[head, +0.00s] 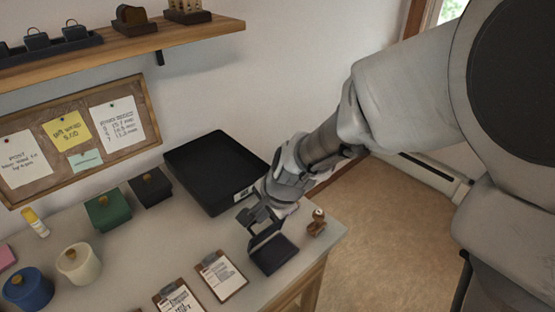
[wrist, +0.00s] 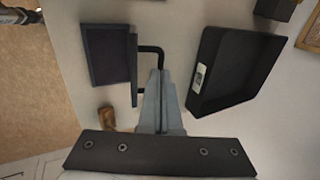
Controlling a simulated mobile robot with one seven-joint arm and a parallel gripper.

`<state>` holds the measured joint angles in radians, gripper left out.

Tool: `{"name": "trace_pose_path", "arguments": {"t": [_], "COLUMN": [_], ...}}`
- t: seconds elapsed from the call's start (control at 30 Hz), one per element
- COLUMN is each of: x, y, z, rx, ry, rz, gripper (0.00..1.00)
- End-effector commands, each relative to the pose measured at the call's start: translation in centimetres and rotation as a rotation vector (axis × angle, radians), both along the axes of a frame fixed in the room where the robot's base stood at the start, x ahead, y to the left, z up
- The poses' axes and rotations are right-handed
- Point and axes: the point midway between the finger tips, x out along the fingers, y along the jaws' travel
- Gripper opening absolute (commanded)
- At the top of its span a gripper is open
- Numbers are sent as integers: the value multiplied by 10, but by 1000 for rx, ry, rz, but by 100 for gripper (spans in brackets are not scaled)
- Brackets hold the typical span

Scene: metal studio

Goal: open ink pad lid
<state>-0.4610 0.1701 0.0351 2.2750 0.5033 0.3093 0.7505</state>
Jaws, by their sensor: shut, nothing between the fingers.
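The ink pad (wrist: 105,55) is a dark, shallow square on the table. It also shows in the head view (head: 274,255) near the table's right end. Its lid (wrist: 133,75) stands raised, seen nearly edge-on along the pad's right side in the wrist view. A black bent handle (wrist: 152,48) sticks out from the lid toward my gripper. My gripper (wrist: 158,74) is shut and empty, its tips at the handle. Whether they touch it or sit inside its loop I cannot tell. In the head view my gripper (head: 258,214) is just above the lid.
A large black tray (head: 205,165) stands behind, with its wall near my gripper. A wooden stamp (head: 317,222) stands right of the pad, near the table edge. Clipboards (head: 221,276) lie to the left. Green (head: 108,209) and black boxes (head: 150,187) stand farther left.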

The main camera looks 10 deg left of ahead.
Motion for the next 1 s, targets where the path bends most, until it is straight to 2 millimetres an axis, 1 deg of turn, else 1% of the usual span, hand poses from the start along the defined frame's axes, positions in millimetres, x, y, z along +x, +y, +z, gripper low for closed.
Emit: {"name": "trace_pose_path", "arguments": {"t": [0.03, 0.1, 0.47, 1.0], "x": [0, 1, 3, 8], "y": [1, 2, 4, 10], "z": [4, 5, 2, 6], "rx": [-5, -13, -37, -104], "ry": [5, 14, 33, 90], "rz": [0, 1, 0, 3], "gripper": [0, 0, 0, 0]}}
